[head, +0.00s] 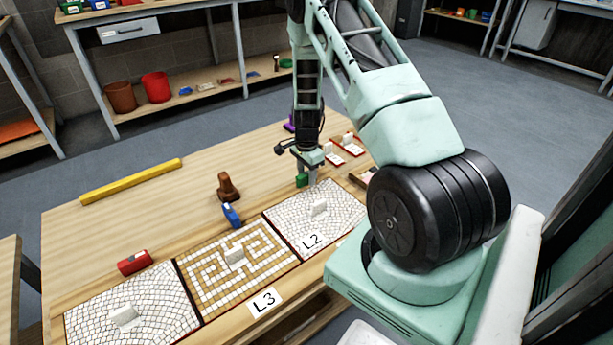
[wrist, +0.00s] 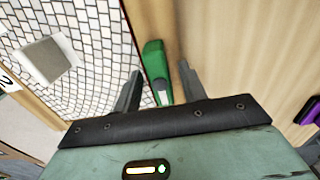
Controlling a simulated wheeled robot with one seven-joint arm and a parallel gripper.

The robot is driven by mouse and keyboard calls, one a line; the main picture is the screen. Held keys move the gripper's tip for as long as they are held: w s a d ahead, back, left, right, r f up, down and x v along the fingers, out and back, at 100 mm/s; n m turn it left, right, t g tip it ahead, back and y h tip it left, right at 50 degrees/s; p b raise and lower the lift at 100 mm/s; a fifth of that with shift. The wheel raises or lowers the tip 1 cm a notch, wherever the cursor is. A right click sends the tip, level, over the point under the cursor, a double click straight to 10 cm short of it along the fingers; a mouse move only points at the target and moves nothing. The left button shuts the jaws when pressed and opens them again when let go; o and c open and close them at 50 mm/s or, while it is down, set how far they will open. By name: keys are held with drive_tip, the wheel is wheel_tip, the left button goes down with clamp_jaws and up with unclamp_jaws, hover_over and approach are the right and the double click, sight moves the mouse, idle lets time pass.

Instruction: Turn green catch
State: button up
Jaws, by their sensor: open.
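The green catch (head: 301,181) sits at the back edge of the right mosaic panel (head: 343,199), the one by the L2 label. In the wrist view the green catch (wrist: 155,62) is a green bar with a pale patch at its near end, lying along the wooden strip beside the tiles. My gripper (head: 307,171) points down over it. In the wrist view my gripper (wrist: 160,72) is open, with one finger on each side of the catch. The fingers appear apart from it; exact height is unclear.
A blue catch (head: 231,215) and a red catch (head: 134,262) sit behind the other panels. A brown object (head: 228,187) stands left of my gripper. A purple item (wrist: 309,110) lies to the right in the wrist view. A yellow bar (head: 132,181) lies at the back left.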

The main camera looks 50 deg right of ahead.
drive_tip(key=shift+f, duration=0.2)
clamp_jaws()
